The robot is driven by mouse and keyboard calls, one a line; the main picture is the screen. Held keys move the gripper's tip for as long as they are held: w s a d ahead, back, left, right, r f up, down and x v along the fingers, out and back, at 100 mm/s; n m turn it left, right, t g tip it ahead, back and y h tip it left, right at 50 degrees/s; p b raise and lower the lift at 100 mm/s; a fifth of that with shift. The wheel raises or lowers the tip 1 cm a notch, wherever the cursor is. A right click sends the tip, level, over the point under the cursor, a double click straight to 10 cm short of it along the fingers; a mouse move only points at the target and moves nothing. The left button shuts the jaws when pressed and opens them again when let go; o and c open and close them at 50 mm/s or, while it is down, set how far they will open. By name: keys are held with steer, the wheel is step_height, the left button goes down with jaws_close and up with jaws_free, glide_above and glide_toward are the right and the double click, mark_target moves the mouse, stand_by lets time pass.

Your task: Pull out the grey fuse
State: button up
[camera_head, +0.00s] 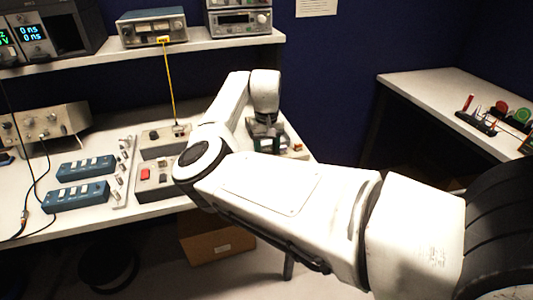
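My gripper (265,142) points down over the right end of the white bench (70,222). It is small, dark and partly covered by my own white arm, so its fingers and anything between them cannot be made out. I cannot pick out a grey fuse; the spot under and around my gripper is mostly hidden. A small dark and green item shows close around the gripper, and a small orange-brown piece (298,147) lies just to its right. I cannot tell whether the gripper touches either.
Two blue switch boxes (84,166) and a grey box with a red button (157,176) stand on the bench left of my arm. A yellow cable (170,85) hangs from a meter (152,27) on the shelf. A side table (440,105) stands at right.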

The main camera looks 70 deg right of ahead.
mark_target(267, 150)
steer(key=shift+c, duration=0.2)
jaws_close()
stand_by(0.4)
steer(key=shift+r, duration=0.15)
steer(key=shift+r+p, duration=2.85)
steer(key=shift+r, duration=0.05)
